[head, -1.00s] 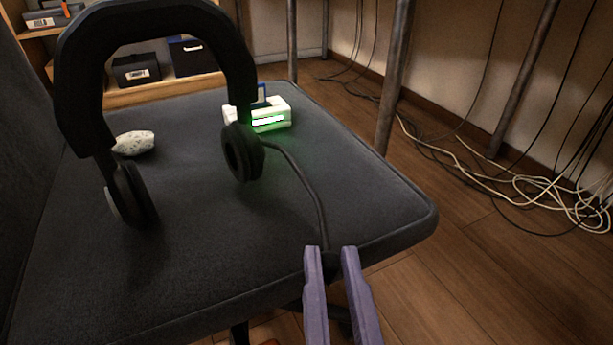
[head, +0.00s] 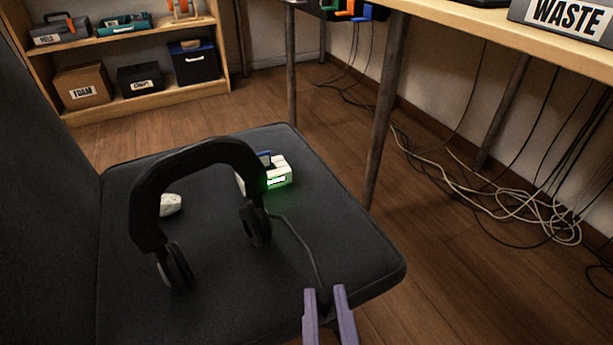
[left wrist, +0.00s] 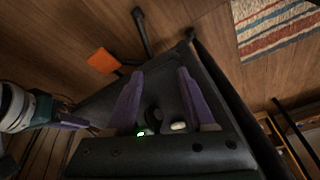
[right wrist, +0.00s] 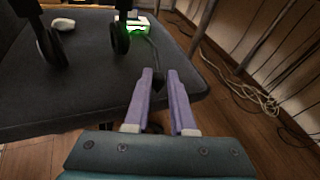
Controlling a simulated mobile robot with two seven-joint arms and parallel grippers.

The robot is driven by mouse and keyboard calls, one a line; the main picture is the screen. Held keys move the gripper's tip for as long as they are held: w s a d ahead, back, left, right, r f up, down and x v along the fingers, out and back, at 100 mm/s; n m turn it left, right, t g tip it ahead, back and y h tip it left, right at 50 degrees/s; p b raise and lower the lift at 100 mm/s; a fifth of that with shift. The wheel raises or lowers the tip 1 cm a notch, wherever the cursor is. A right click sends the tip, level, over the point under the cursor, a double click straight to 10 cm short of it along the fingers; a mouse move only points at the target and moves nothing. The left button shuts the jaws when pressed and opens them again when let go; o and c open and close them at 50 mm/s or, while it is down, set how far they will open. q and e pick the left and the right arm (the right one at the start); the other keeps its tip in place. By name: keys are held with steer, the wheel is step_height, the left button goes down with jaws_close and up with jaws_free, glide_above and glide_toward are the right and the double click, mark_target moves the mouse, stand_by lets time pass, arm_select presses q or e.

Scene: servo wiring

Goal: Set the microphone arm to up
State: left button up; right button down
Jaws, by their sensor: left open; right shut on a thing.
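A black headset (head: 200,158) stands upright on its ear cups on the dark chair seat (head: 215,310). Its thin microphone arm (head: 302,237) leaves the right-hand ear cup and slopes down toward the seat's front edge. My right gripper (head: 325,290) is shut on the dark tip of the microphone arm, which shows between the purple fingers in the right wrist view (right wrist: 160,80). The fingers hide part of the tip. My left gripper (left wrist: 160,75) is open and empty, with the seat and part of the headset beyond its fingers. It is not in the head view.
A white box with a glowing green display (head: 277,180) and a pale stone (head: 171,205) sit on the seat near the headset. A desk (head: 480,25) with metal legs stands right, with tangled cables (head: 520,200) below. A shelf (head: 150,105) stands behind. Floor is clear between.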

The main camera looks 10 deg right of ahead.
steer(key=r+p, duration=0.1)
steer(key=p, duration=0.1)
steer(key=r+g+p, duration=0.1)
steer(key=r+p, duration=0.1)
steer(key=w+r+n+g+p, duration=0.1)
steer(key=p, duration=0.1)
steer(key=shift+a+r+p, duration=0.15)
steer(key=shift+a+p, duration=0.15)
steer(key=shift+p, duration=0.1)
arm_select(q)
step_height(320, 180, up, 10)
steer(key=p, duration=0.1)
arm_select(e)
steer(key=shift+w+r+g+h, duration=0.1)
steer(key=shift+w+g+h, duration=0.1)
steer(key=shift+g+h, duration=0.15)
arm_select(q)
steer(key=shift+d, duration=0.1)
arm_select(e)
steer(key=c, duration=0.7)
jaws_free()
arm_select(q)
steer(key=shift+r+p, duration=2.15)
steer(key=shift+p, duration=0.1)
arm_select(e)
steer(key=shift+v, duration=5)
